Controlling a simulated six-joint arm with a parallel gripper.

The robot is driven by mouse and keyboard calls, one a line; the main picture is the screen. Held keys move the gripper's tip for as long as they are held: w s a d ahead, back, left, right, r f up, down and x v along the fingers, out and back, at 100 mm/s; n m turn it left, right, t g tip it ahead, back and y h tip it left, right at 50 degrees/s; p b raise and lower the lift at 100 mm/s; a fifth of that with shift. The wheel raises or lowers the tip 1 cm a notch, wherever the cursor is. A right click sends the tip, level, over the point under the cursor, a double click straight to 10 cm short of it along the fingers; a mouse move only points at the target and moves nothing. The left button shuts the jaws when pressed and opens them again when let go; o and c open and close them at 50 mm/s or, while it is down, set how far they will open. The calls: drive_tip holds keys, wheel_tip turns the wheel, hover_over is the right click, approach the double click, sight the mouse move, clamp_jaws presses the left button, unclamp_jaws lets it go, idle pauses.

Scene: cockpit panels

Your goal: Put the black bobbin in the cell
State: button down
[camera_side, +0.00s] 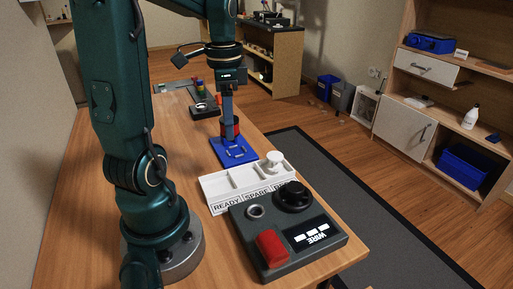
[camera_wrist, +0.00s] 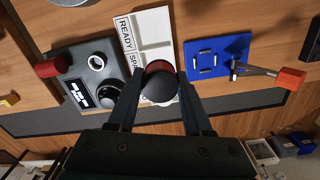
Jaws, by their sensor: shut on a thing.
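My gripper (camera_wrist: 160,88) is shut on the black bobbin (camera_wrist: 160,79), which shows a red band at its edge in the wrist view. In the side view my gripper (camera_side: 230,132) points down over the blue plate, and a dark and red thing shows around its fingers. The white tray (camera_side: 222,184) has cells labelled READY, SPARE and a third label partly hidden. A white bobbin (camera_side: 274,160) stands in the right-hand cell. The other cells look empty. In the wrist view the held bobbin covers much of the white bobbin and that end of the tray (camera_wrist: 153,22).
A blue plate (camera_side: 224,147) with small metal loops lies behind the tray. In the wrist view a metal lever with an orange-red end (camera_wrist: 290,78) lies beside it. A grey panel (camera_side: 250,233) with a red handle and black knob (camera_side: 293,196) stands in front.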

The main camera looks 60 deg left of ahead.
sight(247, 179)
drive_tip(key=w+f+m, duration=0.1)
drive_tip(key=f, duration=0.1)
drive_tip(key=w+f+m, duration=0.1)
drive_tip(key=f, duration=0.1)
drive_tip(key=w+d+f+m, duration=0.1)
drive_tip(key=f, duration=0.2)
drive_tip(key=shift+w, duration=0.2)
drive_tip(key=shift+f, duration=2.4)
drive_tip(key=shift+f, duration=0.1)
drive_tip(key=shift+c, duration=1.6)
unclamp_jaws()
